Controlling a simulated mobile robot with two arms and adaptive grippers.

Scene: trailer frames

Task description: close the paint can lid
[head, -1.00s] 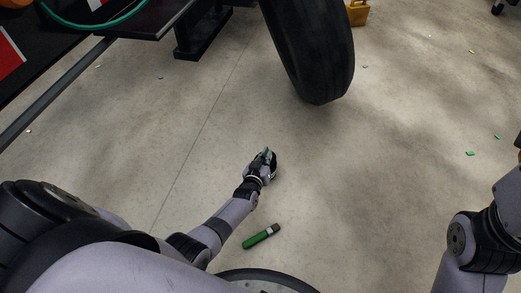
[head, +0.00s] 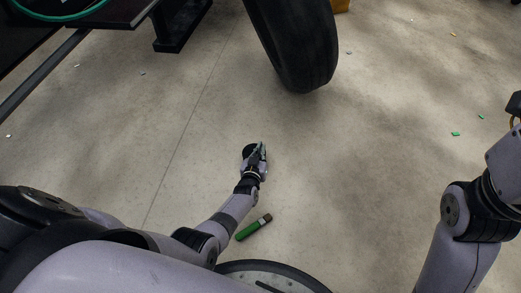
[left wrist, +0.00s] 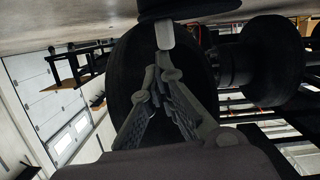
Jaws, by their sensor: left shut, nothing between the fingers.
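My left gripper (head: 261,152) is shut and empty, low over the floor near the middle of the head view. Its closed fingers also show in the left wrist view (left wrist: 158,75). A small dark round shape (head: 248,150) shows just left of the fingers in the head view, partly hidden by them. I cannot tell whether it is the paint can, its lid or something else, nor whether the fingers touch it. No lid shows clearly. My right arm comes in at the right edge, with its gripper out of view.
A green cylinder with a dark end (head: 254,228) lies on the floor near my left forearm. A large black tyre (head: 296,50) stands ahead, beside a dark frame at upper left. Small green scraps (head: 455,134) lie at right. The floor between is mostly clear.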

